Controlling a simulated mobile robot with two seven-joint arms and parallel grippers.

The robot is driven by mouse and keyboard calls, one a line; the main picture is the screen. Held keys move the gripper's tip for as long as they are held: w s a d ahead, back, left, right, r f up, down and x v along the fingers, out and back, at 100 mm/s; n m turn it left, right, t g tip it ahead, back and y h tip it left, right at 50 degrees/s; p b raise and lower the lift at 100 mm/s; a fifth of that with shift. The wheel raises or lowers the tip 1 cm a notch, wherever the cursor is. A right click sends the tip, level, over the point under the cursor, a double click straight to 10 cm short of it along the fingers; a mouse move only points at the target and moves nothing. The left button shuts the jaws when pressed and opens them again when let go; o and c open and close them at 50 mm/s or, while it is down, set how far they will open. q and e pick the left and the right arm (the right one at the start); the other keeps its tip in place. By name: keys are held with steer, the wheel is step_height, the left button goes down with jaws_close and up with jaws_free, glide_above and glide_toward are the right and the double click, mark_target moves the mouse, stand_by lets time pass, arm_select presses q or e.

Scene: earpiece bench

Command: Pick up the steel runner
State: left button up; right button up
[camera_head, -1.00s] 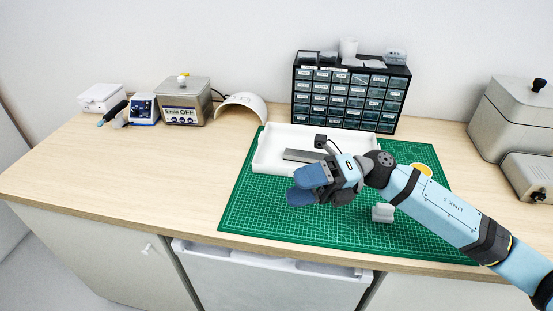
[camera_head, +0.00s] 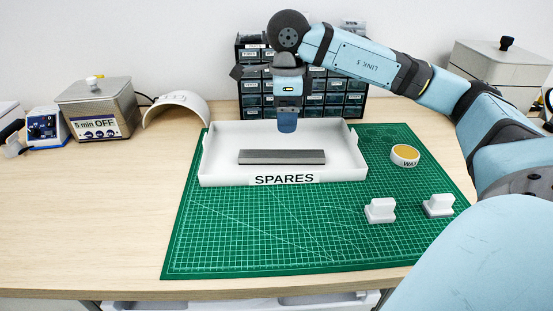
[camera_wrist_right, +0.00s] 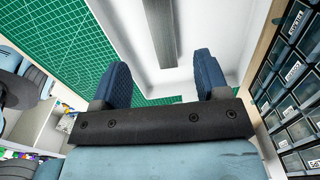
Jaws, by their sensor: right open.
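The steel runner (camera_head: 282,157) is a long flat grey bar lying in the white tray marked SPARES (camera_head: 285,179). It lies lengthwise across the tray floor, nearer the front wall. My right gripper (camera_head: 287,124) points down over the back part of the tray, above and behind the runner, and does not touch it. In the right wrist view the runner (camera_wrist_right: 160,30) shows beyond the two blue fingers (camera_wrist_right: 160,80), which are apart with nothing between them. My left gripper is not in view.
The tray stands on a green cutting mat (camera_head: 270,235). Two white blocks (camera_head: 380,210) and a round wax tin (camera_head: 405,155) are on the mat to the right. A drawer cabinet (camera_head: 252,90) stands close behind the tray. The mat's front is clear.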

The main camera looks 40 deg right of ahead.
glide_above(282, 153)
steer(key=f, duration=0.5)
steer(key=shift+s+d+b, duration=0.15)
steer(key=shift+s+b, duration=0.15)
steer(key=shift+b, duration=0.05)
steer(key=f, duration=0.2)
steer(key=f+b, duration=0.1)
steer(key=shift+w+a+f, duration=0.2)
steer(key=shift+w+a, duration=0.05)
steer(key=shift+w, duration=0.05)
steer(key=shift+f, duration=0.8)
steer(key=c, duration=0.6)
jaws_close()
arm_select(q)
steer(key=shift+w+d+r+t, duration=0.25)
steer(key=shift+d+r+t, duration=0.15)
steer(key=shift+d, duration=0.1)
arm_select(e)
steer(key=shift+r, duration=0.2)
